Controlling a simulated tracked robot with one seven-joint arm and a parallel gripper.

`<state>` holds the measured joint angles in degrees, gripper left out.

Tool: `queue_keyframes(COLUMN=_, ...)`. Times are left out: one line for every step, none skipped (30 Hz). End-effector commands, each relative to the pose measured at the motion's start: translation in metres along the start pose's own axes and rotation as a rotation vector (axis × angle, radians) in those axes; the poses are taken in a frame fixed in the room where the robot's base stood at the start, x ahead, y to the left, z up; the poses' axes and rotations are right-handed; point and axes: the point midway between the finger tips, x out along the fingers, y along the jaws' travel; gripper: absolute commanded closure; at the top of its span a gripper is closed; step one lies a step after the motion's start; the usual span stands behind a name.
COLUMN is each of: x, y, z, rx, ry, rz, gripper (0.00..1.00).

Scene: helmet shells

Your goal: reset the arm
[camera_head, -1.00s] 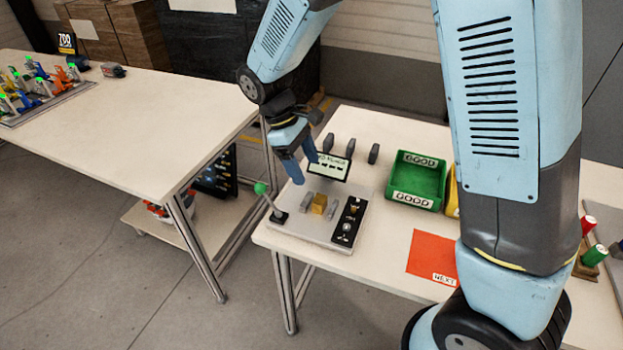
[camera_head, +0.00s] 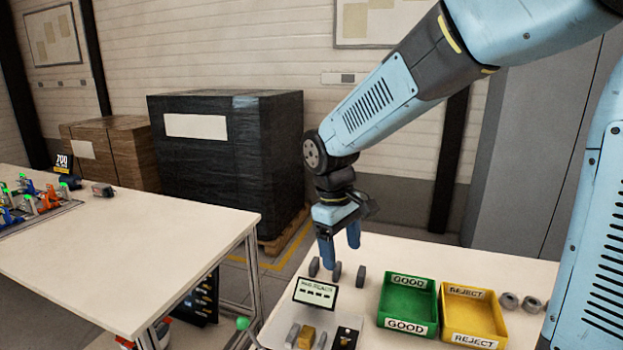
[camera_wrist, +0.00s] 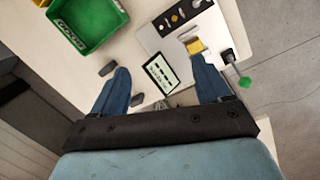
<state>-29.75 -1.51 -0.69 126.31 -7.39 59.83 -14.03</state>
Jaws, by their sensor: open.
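My gripper (camera_head: 339,246) hangs from my blue arm above the back edge of the right-hand table (camera_head: 450,255), its fingers pointing down. In the wrist view my gripper (camera_wrist: 161,85) shows two blue fingers spread wide apart with nothing held between them. Below the fingers is a fixture with a small display screen (camera_head: 315,293), which also shows in the wrist view (camera_wrist: 161,74). The fixture carries a yellow block (camera_head: 306,337) and a green-knobbed lever (camera_head: 243,323).
A green GOOD bin (camera_head: 408,281) and a yellow REJECT bin (camera_head: 473,293) stand right of the fixture. Several small grey parts (camera_head: 361,275) stand behind the screen. Another table (camera_head: 130,255) is at the left. A black-wrapped pallet (camera_head: 240,170) stands behind.

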Motion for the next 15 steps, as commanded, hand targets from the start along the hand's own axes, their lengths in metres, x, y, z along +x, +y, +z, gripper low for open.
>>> queue_keyframes(x=-0.008, y=0.007, z=0.013, rx=0.045, ry=0.03, rz=0.001, gripper=0.23)
queue_keyframes(x=-0.012, y=0.011, z=0.02, rx=0.069, ry=0.045, rz=0.001, gripper=0.23)
queue_keyframes(x=-0.017, y=0.015, z=0.029, rx=0.103, ry=0.066, rz=0.002, gripper=0.23)
queue_keyframes(x=-0.021, y=0.018, z=0.036, rx=0.128, ry=0.082, rz=0.002, gripper=0.23)
queue_keyframes(x=-0.024, y=0.021, z=0.043, rx=0.152, ry=0.096, rz=0.002, gripper=0.23)
queue_keyframes(x=-0.028, y=0.024, z=0.052, rx=0.184, ry=0.116, rz=0.004, gripper=0.23)
queue_keyframes(x=-0.031, y=0.027, z=0.059, rx=0.209, ry=0.131, rz=0.005, gripper=0.23)
queue_keyframes(x=-0.034, y=0.029, z=0.066, rx=0.234, ry=0.147, rz=0.007, gripper=0.23)
queue_keyframes(x=-0.038, y=0.032, z=0.075, rx=0.267, ry=0.168, rz=0.009, gripper=0.23)
queue_keyframes(x=-0.041, y=0.033, z=0.082, rx=0.29, ry=0.183, rz=0.01, gripper=0.23)
queue_keyframes(x=-0.043, y=0.035, z=0.089, rx=0.316, ry=0.198, rz=0.011, gripper=0.23)
queue_keyframes(x=-0.046, y=0.036, z=0.098, rx=0.349, ry=0.217, rz=0.013, gripper=0.23)
queue_keyframes(x=-0.049, y=0.038, z=0.105, rx=0.373, ry=0.233, rz=0.015, gripper=0.23)
queue_keyframes(x=-0.051, y=0.039, z=0.112, rx=0.396, ry=0.248, rz=0.018, gripper=0.23)
queue_keyframes(x=-0.054, y=0.04, z=0.121, rx=0.429, ry=0.268, rz=0.021, gripper=0.23)
